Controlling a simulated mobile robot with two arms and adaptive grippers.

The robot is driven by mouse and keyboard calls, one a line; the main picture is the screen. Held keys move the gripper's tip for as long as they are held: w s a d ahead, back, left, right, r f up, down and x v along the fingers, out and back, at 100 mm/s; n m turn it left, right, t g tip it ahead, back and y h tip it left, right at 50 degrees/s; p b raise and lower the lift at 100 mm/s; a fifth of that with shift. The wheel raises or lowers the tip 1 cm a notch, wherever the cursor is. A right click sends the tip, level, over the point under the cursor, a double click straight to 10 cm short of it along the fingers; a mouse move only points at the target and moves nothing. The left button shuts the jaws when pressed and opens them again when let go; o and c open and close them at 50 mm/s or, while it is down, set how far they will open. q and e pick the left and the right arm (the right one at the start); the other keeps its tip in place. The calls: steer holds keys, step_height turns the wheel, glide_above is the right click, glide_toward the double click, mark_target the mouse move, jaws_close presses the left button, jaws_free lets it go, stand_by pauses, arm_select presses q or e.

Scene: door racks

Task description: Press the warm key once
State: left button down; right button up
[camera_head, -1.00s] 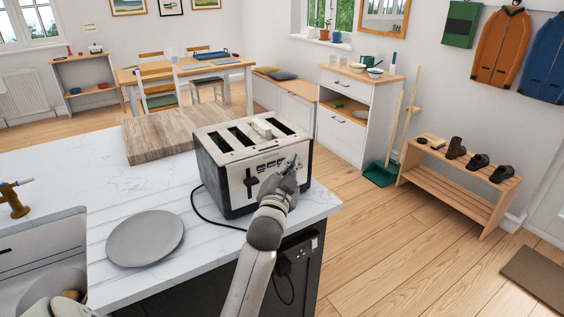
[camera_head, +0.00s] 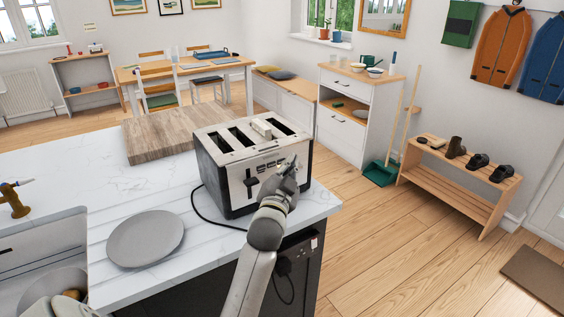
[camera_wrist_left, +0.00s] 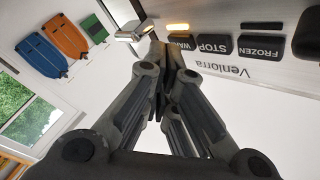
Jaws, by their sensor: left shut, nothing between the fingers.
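The toaster (camera_head: 233,182) stands on the white counter, steel-fronted with dark sides and a pale piece in one top slot. In the left wrist view its front panel (camera_wrist_left: 225,72) carries dark keys marked STOP (camera_wrist_left: 214,44) and FROZEN (camera_wrist_left: 260,46). The warm key (camera_wrist_left: 182,43) is partly hidden by my fingertips. An amber bar (camera_wrist_left: 178,26) glows beside it. My left gripper (camera_head: 291,164) is shut and empty, its tips at the warm key in the left wrist view (camera_wrist_left: 163,48). I cannot tell whether they touch it. My right gripper is not in view.
A wooden board (camera_head: 158,138) lies behind the toaster and a grey plate (camera_head: 146,238) lies to its left. A black cord (camera_head: 205,217) runs across the counter to the socket on its end. A silver part (camera_wrist_left: 135,31) juts out beside the fingertips.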

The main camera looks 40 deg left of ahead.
arm_select(q)
steer(key=shift+s+d, duration=0.2)
steer(key=shift+d, duration=0.25)
steer(key=shift+s+d+p, duration=0.1)
steer(key=shift+s+d, duration=0.2)
steer(key=shift+d, duration=0.45)
steer(key=shift+s+d+p, duration=0.1)
steer(key=shift+s+d, duration=0.25)
steer(key=shift+d, duration=0.45)
steer(key=shift+s+d+p, duration=0.1)
steer(key=shift+s+d, duration=0.2)
steer(key=shift+d, duration=0.45)
